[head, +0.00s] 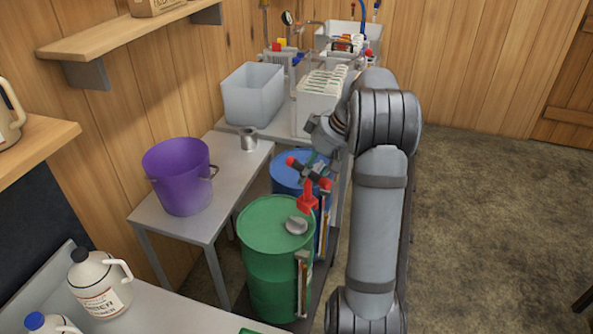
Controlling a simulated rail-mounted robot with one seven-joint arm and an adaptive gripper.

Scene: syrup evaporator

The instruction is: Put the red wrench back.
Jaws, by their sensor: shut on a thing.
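The red wrench (307,199) is in my gripper (309,171), above the green drum (262,222). Its red parts show on both sides of the jaws, and a red end hangs below them. My gripper is shut on it and hides its middle part. The green drum's top has a grey cap (296,225), just below the wrench in the picture. A blue drum (284,174) stands behind, partly hidden by my gripper and the green drum. I cannot tell where the wrench's resting place is.
A purple bucket (178,180) and a metal cup (248,139) stand on the grey table (196,222) at left. Upright fittings (301,285) are on the drums' sides. White jugs (98,284) stand at front left. Clear floor (480,210) lies at right.

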